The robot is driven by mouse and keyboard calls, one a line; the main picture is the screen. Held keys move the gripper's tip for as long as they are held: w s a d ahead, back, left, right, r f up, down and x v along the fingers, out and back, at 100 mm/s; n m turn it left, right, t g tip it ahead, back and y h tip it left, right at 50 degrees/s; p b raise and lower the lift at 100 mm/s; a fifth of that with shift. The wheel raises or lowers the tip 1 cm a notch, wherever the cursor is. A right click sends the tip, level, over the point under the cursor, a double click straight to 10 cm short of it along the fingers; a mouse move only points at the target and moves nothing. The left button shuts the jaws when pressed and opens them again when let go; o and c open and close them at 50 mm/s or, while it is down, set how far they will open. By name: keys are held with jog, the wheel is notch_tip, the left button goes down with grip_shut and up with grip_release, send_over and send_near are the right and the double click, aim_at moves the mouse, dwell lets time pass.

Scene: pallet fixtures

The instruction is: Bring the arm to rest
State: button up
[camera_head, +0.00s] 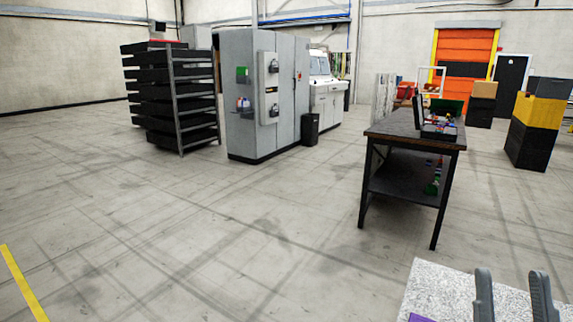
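My gripper (513,296) shows at the bottom right edge of the head view as two grey fingers pointing up. The fingers stand apart with a clear gap between them, and nothing is seen between them. They are in front of a speckled light grey surface (440,284). The rest of my arm is below the frame and hidden.
A dark workbench (395,130) with items on it stands right of centre. A grey machine cabinet (243,120) and a black tray rack (165,95) stand behind on the left. Stacked crates (540,108) are at the far right. The floor (200,230) at left and centre is clear.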

jog(key=s+a+f+m+g+y+p, duration=0.15)
jog(key=s+f+g, duration=0.35)
jog(key=f, duration=0.5)
jog(key=s+a+f+m+g+y, duration=0.15)
jog(key=s+f+g, duration=0.25)
jog(key=s+f, duration=0.5)
jog(key=s+a+f+n+g+y, duration=0.2)
jog(key=s+f, duration=0.4)
jog(key=s, duration=0.3)
jog(key=shift+s+n+g+p, duration=0.2)
jog(key=shift+n+g+p, duration=0.25)
jog(key=shift+g, duration=0.25)
jog(key=shift+d+f, duration=0.1)
